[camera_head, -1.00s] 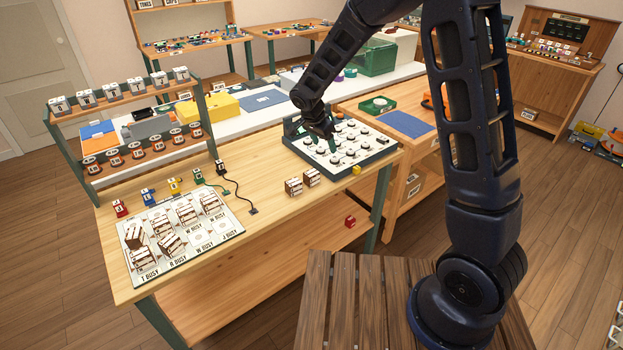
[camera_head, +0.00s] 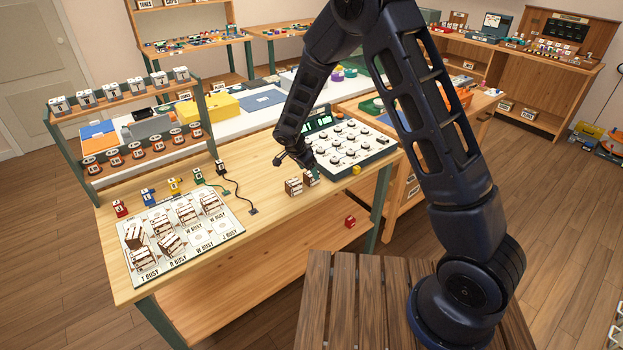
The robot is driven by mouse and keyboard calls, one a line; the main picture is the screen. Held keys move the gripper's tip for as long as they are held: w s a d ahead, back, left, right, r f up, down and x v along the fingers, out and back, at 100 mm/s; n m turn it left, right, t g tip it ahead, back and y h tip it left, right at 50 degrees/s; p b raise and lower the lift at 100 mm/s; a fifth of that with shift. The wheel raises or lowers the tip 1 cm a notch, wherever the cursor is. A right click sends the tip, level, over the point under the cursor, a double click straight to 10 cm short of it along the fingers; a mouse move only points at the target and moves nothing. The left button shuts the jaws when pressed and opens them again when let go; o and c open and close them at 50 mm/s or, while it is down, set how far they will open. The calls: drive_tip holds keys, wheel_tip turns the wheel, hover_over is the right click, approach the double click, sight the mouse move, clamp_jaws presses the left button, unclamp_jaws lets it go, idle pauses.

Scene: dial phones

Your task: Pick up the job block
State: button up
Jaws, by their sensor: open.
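Two small brown-and-white blocks stand side by side near the table's front edge, in front of the dial panel. The left block (camera_head: 293,187) is in full view. The right block (camera_head: 312,179) is partly hidden by my gripper (camera_head: 311,168). I cannot read which of them is the job block. My gripper points down at the right block, with its fingers close around or just above its top. The jaws are open; whether they touch the block is too small to tell.
The panel with several round dials (camera_head: 350,145) stands right behind the blocks. A white board (camera_head: 195,262) with several blocks lies at the left. Coloured plugs (camera_head: 147,197) stand behind it. A yellow knob (camera_head: 356,170) is right of the blocks.

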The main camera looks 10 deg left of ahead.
drive_tip(key=x, duration=0.5)
drive_tip(key=shift+w+a, duration=0.1)
drive_tip(key=shift+w, duration=0.25)
drive_tip(key=c, duration=1.1)
drive_tip(key=shift+r, duration=0.2)
